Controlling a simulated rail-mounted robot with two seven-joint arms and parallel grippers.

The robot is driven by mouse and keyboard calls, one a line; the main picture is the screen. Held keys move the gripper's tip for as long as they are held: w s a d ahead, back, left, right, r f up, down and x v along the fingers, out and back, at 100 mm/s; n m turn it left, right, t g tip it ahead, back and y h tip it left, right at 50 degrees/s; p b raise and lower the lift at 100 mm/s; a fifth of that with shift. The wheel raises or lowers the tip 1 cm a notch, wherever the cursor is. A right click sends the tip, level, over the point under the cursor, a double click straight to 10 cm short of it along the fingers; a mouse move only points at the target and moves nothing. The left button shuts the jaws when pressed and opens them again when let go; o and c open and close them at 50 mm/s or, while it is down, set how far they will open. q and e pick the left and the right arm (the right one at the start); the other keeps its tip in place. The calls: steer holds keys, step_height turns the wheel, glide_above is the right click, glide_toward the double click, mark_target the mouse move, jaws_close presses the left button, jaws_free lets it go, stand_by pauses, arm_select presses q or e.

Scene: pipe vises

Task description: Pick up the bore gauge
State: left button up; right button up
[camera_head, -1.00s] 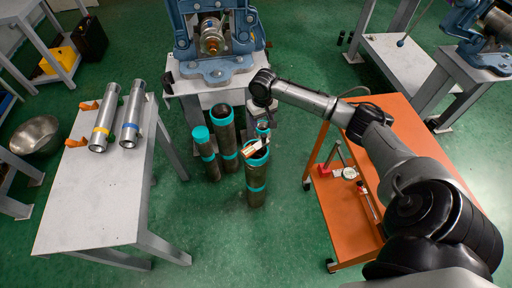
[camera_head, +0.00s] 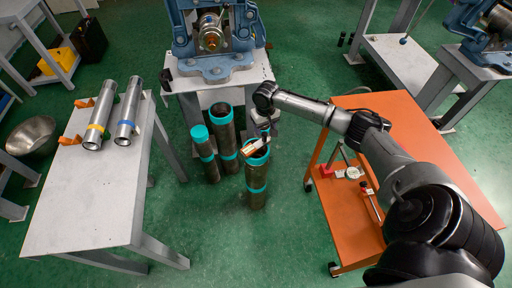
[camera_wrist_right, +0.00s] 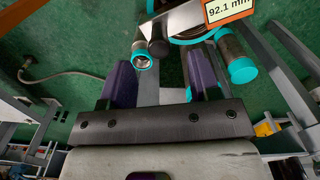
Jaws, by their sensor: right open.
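I cannot tell for sure which item is the bore gauge. An orange-edged label reading 92.1 mm (camera_wrist_right: 228,10) shows at the top edge of the right wrist view. In the head view this orange-and-white piece (camera_head: 252,147) is at the mouth of the front teal-banded pipe (camera_head: 257,180). A dark round-ended piece (camera_wrist_right: 158,47) shows near it. My right gripper (camera_wrist_right: 163,78) is open, its two dark fingers apart, above the pipes. In the head view, my right gripper (camera_head: 262,133) is small and partly hidden beside the label. My left gripper is out of view.
Two more teal-capped pipes (camera_head: 225,138) stand close behind. A blue vise (camera_head: 213,45) stands behind. Two silver pipes (camera_head: 128,110) lie on the left table (camera_head: 85,205).

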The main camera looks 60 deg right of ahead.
mark_target(265, 134)
step_height(265, 134, down, 4)
steer(key=shift+s+r+b, duration=0.1)
steer(key=shift+s+b, duration=0.05)
steer(key=shift+b, duration=0.95)
steer(key=shift+f, duration=0.45)
steer(key=shift+r, duration=0.1)
steer(key=c, duration=0.3)
jaws_close()
